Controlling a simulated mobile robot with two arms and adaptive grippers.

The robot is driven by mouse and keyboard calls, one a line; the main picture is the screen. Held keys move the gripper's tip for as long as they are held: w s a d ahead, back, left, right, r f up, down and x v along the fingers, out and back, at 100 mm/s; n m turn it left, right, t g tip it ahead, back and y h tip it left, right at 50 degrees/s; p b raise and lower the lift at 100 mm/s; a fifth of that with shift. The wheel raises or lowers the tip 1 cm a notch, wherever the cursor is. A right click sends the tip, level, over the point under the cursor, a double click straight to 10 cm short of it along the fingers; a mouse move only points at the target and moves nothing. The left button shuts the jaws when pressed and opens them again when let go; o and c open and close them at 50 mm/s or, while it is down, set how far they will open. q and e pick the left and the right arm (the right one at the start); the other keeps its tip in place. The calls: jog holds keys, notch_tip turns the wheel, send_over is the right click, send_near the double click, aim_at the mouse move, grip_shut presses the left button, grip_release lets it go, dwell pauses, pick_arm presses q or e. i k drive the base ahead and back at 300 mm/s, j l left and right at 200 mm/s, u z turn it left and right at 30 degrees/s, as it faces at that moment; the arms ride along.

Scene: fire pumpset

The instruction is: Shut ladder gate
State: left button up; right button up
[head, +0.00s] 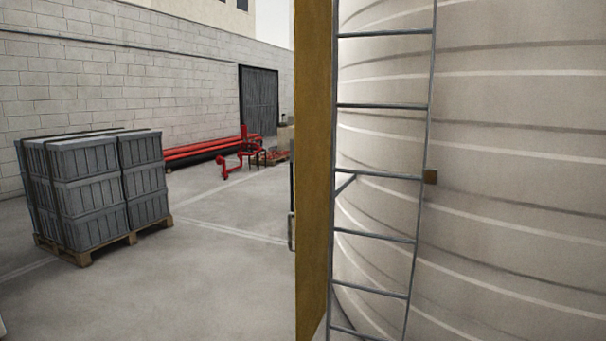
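The ladder gate (314,170) is a tall, narrow yellow-brown panel seen at a steep angle in the head view. It stands upright left of the ladder (378,175) and runs from the top of the picture nearly to the bottom. It stands out to the side, so the grey rungs are uncovered. A small grey handle-like part (291,231) shows at the panel's left edge, mostly hidden. A small brown block (430,177) sits by the ladder's right rail. Neither of my grippers is in view.
A large pale ribbed tank (520,170) fills the right side behind the ladder. Grey crates (85,190) stand on a wooden pallet (90,256) at left. Red pipes (205,150) lie along the far wall near a dark door (259,100). The floor between is clear.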

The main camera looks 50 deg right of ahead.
aim_at(312, 19)
jog(key=i+j+z, duration=0.1)
jog(key=i+z, duration=0.3)
jog(key=i+j+z, duration=0.15)
jog(key=z, duration=0.3)
jog(key=i+j+z, duration=0.55)
jog(key=z, duration=0.25)
jog(key=i+j+z, duration=0.1)
jog(key=j+z, duration=0.3)
jog(key=i+j+z, duration=0.1)
jog(key=j+z, duration=0.35)
jog(key=j, duration=0.3)
jog(key=j+z, duration=0.45)
jog(key=j, duration=0.3)
